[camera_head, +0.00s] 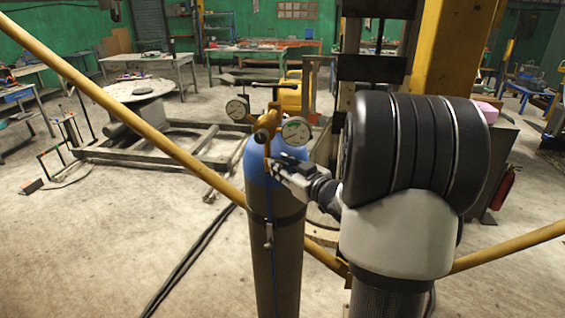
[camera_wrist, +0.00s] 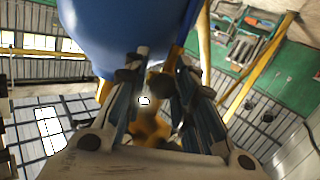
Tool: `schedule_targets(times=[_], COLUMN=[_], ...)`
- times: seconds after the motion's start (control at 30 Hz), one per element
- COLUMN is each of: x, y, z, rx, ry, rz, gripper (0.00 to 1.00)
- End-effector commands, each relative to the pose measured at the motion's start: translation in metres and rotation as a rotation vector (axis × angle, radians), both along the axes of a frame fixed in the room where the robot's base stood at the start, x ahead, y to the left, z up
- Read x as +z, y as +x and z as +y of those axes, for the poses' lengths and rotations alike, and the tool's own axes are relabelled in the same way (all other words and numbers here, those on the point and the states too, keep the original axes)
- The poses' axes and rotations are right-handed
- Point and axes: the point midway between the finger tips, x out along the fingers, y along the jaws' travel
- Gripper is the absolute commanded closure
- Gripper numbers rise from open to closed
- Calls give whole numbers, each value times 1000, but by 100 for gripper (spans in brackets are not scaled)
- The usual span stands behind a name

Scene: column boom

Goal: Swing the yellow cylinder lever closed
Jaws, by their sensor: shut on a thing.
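The gas cylinder (camera_head: 276,255) stands upright in front of me, with a grey body and a blue shoulder. Its blue part also fills the top of the wrist view (camera_wrist: 125,30). A yellow fitting (camera_head: 266,124) with the yellow lever (camera_head: 267,149) sits on top of the cylinder. My gripper (camera_head: 273,167) reaches in from the right at the blue shoulder. In the wrist view, its two fingers (camera_wrist: 160,75) are close around a blurred yellow part, which seems to be the lever. The exact contact is hard to see.
Two round gauges, left (camera_head: 237,109) and right (camera_head: 296,130), flank the fitting. A yellow rail (camera_head: 120,108) slants across the left side, and a yellow column (camera_head: 445,45) stands behind my arm. Open concrete floor (camera_head: 120,250) lies left of the cylinder.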

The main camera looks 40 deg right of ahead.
Motion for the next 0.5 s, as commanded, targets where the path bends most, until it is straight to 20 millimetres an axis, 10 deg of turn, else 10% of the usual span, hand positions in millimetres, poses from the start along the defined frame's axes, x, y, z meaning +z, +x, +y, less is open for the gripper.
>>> schedule_targets(times=[0.47, 0.5], x=[1, 1], y=[0, 0], z=[4, 4], rx=[11, 11], ry=[-62, -62], rz=[78, 78], gripper=[99, 75])
